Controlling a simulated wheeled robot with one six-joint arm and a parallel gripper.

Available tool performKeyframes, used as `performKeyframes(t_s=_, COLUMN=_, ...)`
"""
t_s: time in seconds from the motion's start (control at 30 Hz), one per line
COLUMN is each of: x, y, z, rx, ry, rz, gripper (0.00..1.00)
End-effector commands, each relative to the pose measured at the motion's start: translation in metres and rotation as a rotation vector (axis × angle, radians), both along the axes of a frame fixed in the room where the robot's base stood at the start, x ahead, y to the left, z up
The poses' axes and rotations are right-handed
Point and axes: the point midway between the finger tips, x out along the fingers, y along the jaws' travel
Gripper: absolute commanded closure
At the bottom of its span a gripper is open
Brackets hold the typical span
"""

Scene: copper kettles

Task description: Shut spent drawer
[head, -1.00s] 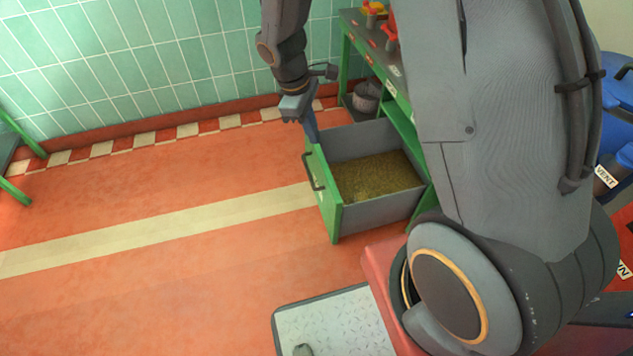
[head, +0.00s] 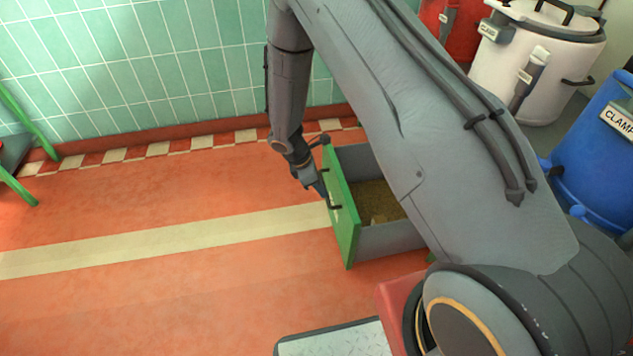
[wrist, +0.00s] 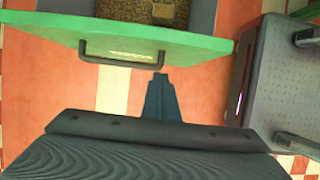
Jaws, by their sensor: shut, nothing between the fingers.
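The spent drawer stands pulled out, with a green front (head: 343,222), grey walls (head: 385,240) and brownish grounds (head: 380,200) inside. Its dark handle is on the outer face and shows clearly in the wrist view (wrist: 122,60). My gripper (head: 322,192) is shut and empty, on the outer side of the drawer front close to the handle. In the wrist view my fingertips (wrist: 160,80) point at the front, just right of the handle's middle; I cannot tell whether they touch. My arm hides the drawer's inner end and the cabinet.
A blue drum (head: 595,150), a white lidded vessel (head: 535,60) and a red vessel (head: 452,30) stand at the right. A tiled wall (head: 150,70) runs along the back. The orange floor (head: 150,290) left of the drawer is clear.

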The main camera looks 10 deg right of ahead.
Motion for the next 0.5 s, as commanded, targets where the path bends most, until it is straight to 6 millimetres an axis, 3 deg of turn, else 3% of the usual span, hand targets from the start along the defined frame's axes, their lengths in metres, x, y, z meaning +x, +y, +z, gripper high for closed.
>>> performKeyframes(t_s=0.13, x=-0.001, y=-0.011, z=-0.028, rx=-0.001, ry=0.004, rz=-0.001, gripper=1.00)
performKeyframes(t_s=0.3, x=0.000, y=-0.037, z=-0.023, rx=0.000, ry=0.000, rz=-0.003, gripper=1.00)
performKeyframes(t_s=0.5, x=0.000, y=-0.048, z=-0.023, rx=0.000, ry=0.001, rz=-0.001, gripper=1.00)
